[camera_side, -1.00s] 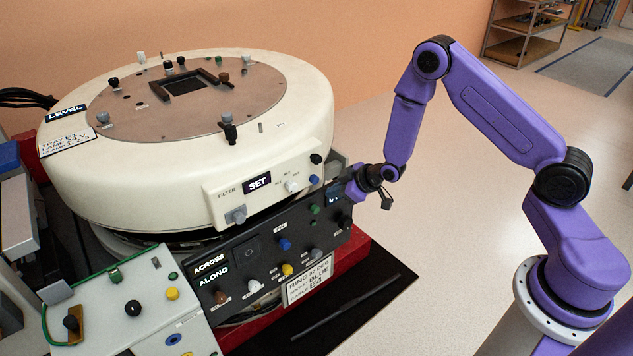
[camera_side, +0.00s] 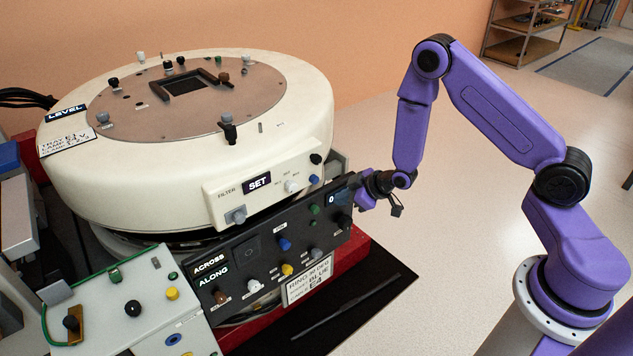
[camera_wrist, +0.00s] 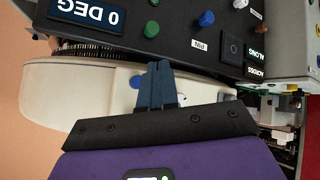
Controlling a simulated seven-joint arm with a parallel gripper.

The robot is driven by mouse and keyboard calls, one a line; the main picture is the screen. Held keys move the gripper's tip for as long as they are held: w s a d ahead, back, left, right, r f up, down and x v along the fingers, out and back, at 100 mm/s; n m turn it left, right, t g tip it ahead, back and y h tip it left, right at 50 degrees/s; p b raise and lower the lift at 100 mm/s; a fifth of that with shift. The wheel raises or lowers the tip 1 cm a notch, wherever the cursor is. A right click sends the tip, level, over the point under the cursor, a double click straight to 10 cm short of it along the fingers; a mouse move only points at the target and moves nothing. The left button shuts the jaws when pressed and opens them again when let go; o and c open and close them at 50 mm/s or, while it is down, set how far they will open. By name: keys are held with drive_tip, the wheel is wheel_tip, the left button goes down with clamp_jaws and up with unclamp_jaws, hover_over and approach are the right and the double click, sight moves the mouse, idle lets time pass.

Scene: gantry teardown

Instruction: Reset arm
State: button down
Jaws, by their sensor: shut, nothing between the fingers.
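The panel (camera_wrist: 215,55) appears upside down there, with a display (camera_wrist: 88,14) reading "0 DEG". In the side view a "0" shows on the display (camera_side: 333,197) at the panel's right end.
A large cream ring housing (camera_side: 120,195) stands behind the panel, with knobs on top and a "SET" display. A pale control box (camera_side: 140,300) is at the lower left. A black mat (camera_side: 340,315) lies in front.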

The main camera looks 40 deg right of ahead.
drive_tip(key=s+a+r+n+g, duration=0.1)
drive_tip(key=s+a+r+g, duration=0.2)
drive_tip(key=s+a+r, duration=0.35)
drive_tip(key=s+a+r+n+g, duration=0.2)
drive_tip(key=s+a+r, duration=0.2)
drive_tip(key=s+r, duration=0.4)
drive_tip(key=s+d+r+g+h, duration=0.1)
drive_tip(key=s+d+r, duration=0.1)
drive_tip(key=s, duration=0.4)
drive_tip(key=s+d+r+n+g, duration=0.1)
drive_tip(key=s+d+r, duration=0.1)
drive_tip(key=s, duration=0.5)
drive_tip(key=s+d+r+n+g+h, duration=0.1)
drive_tip(key=s+d+r, duration=0.1)
drive_tip(key=s, duration=0.5)
drive_tip(key=shift+d+r+g+h, duration=0.3)
drive_tip(key=shift+d+r+g, duration=0.1)
drive_tip(key=shift+r, duration=0.5)
